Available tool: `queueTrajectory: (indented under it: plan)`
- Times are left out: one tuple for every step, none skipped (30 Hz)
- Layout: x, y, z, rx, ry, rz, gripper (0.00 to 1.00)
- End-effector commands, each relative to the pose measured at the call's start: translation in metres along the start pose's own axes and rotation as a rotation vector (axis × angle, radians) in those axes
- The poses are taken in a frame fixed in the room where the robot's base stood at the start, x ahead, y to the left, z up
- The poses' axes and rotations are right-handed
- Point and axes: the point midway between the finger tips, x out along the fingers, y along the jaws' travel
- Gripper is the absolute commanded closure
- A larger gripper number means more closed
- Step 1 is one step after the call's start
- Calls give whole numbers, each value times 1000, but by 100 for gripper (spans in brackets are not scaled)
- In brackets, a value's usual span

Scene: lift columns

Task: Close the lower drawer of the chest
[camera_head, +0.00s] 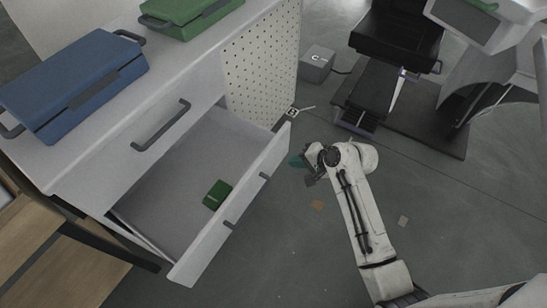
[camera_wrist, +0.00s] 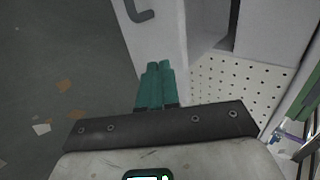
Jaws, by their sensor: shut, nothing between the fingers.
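The chest (camera_head: 85,165) is light grey with a perforated side panel. Its lower drawer (camera_head: 228,225) is pulled well out, and a small green box (camera_head: 217,194) lies inside it. The upper drawer (camera_head: 150,150) is shut, with a dark bar handle. My gripper (camera_head: 297,161) is just outside the right end of the lower drawer's front; whether it touches cannot be told. In the wrist view my gripper's teal fingers (camera_wrist: 155,84) are together and empty, pointing at the drawer front (camera_wrist: 158,35); the perforated side (camera_wrist: 235,85) is to the right.
A blue case (camera_head: 75,85) and a green case (camera_head: 188,15) lie on top of the chest. Small scraps lie on the open floor in front of the drawer.

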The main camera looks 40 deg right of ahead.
Motion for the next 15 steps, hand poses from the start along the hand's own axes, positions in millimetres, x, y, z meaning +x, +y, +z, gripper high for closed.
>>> queueTrajectory:
  plan:
    - [12,1,1,-1,-4,2,100]
    - [18,1,0,-2,-2,1,100]
    - [26,1,0,-2,-3,2,100]
    - [32,1,1,-2,-3,3,100]
    - [38,1,1,-3,-3,2,100]
    - [46,1,1,-3,-3,3,100]
    - [52,1,1,-3,-3,2,100]
    - [57,1,1,-3,-3,3,100]
    - [64,1,1,-3,-2,3,100]
    - [66,-6,0,-6,-1,0,100]
    - [69,-9,1,-6,-2,1,100]
    - [73,-13,1,-6,-2,2,100]
    - [75,-16,1,-6,-2,2,100]
    - [78,-17,1,-5,-2,2,100]
    - [81,-20,1,-5,-2,2,100]
